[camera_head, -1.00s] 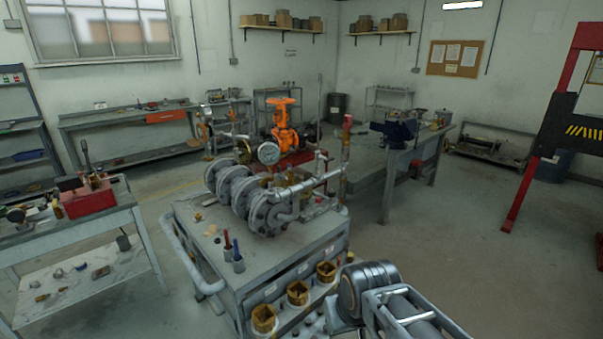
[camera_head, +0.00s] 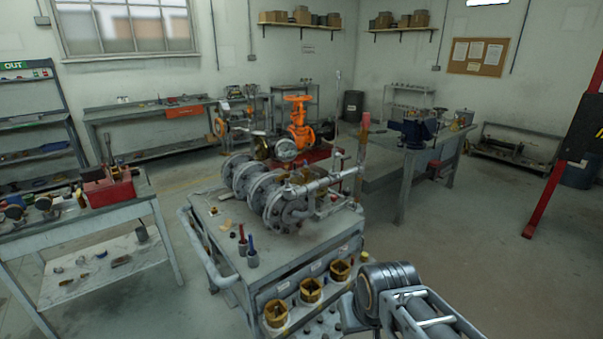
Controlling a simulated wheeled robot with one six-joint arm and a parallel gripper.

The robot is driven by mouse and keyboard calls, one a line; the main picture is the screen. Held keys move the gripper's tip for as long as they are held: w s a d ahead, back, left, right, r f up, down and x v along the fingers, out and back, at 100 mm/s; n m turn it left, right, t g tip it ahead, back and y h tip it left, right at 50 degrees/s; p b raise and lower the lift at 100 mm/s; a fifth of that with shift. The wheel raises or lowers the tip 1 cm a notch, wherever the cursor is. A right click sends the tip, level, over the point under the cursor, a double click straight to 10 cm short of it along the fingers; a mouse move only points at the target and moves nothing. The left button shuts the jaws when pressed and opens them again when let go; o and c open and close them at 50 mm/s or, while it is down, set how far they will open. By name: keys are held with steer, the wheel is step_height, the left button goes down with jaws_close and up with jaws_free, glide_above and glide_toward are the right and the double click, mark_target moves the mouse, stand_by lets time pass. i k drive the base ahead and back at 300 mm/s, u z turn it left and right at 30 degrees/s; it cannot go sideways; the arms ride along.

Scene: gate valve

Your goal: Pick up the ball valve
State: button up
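I cannot pick out the ball valve with certainty. A grey flanged pipe assembly (camera_head: 270,190) lies on the grey cart (camera_head: 217,228) in the middle. A pipe with a reddish upper end (camera_head: 364,135) stands upright at its right. An orange valve with a handwheel (camera_head: 299,128) stands behind the assembly, beside a round gauge (camera_head: 286,149). Small parts, too small to identify, lie on the left bench. My arm shows at the bottom right, in front of the cart. My gripper is not in view.
The left bench (camera_head: 80,232) carries a red toolbox (camera_head: 108,191) and loose parts. Cups (camera_head: 275,312) sit along the cart's front. A workbench (camera_head: 388,182) with a blue vise (camera_head: 414,131) stands behind right. A red frame (camera_head: 551,193) stands far right. Floor between is clear.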

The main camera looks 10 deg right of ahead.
mark_target(305, 172)
steer(key=k, duration=0.5)
steer(key=z, duration=1.2)
steer(key=i, duration=4.75)
steer(key=u, duration=1.7)
steer(key=i, duration=2.15)
steer(key=u, duration=0.05)
